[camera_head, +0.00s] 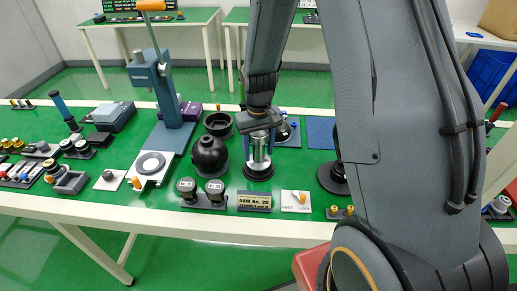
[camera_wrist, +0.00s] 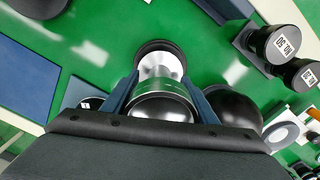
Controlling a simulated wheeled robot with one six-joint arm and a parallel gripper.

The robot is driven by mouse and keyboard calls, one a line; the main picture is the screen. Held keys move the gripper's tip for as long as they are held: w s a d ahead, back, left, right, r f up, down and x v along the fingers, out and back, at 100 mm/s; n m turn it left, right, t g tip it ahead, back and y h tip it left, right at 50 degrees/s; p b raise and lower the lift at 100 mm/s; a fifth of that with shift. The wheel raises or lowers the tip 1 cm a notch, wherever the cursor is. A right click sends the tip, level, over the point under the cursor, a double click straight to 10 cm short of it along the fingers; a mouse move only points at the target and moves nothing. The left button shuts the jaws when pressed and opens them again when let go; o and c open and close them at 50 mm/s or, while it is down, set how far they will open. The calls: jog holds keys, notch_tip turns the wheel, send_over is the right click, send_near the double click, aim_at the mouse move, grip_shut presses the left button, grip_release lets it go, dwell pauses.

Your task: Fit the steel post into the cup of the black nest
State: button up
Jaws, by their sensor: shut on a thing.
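My gripper (camera_head: 259,134) is shut on the steel post (camera_head: 260,149), a shiny upright cylinder. In the wrist view, the blue fingers of my gripper (camera_wrist: 161,96) lie on both sides of the post (camera_wrist: 162,104), and its far end looks wider and bright. The black nest (camera_head: 258,174) is a low round piece on the green table, directly below the post. In the wrist view its dark rim (camera_wrist: 157,44) shows around the far end of the post. The post hides much of the cup; I cannot tell whether its end is inside or just above.
A black ball-shaped piece (camera_head: 209,156) stands close left of the nest, with a black ring-shaped bowl (camera_head: 218,124) behind it. Two dark round-topped weights (camera_head: 214,190) and a label plate (camera_head: 254,201) stand in front. A blue mat (camera_head: 320,133) lies behind right.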

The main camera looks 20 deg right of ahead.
aim_at(259, 134)
jog(key=shift+f+b, duration=0.4)
jog(key=shift+f, duration=0.4)
jog(key=o, duration=1.7)
jog(key=shift+r, duration=0.1)
jog(key=shift+r+b, duration=0.75)
jog(key=shift+r, duration=3.05)
jog(key=shift+m+t, duration=0.3)
jog(key=shift+t, duration=0.3)
jog(key=s+r, duration=0.1)
jog(key=s, duration=0.4)
jog(key=s+r, duration=0.1)
jog(key=s, duration=0.4)
jog(key=s+r, duration=0.1)
jog(key=s, duration=0.4)
jog(key=shift+r, duration=0.1)
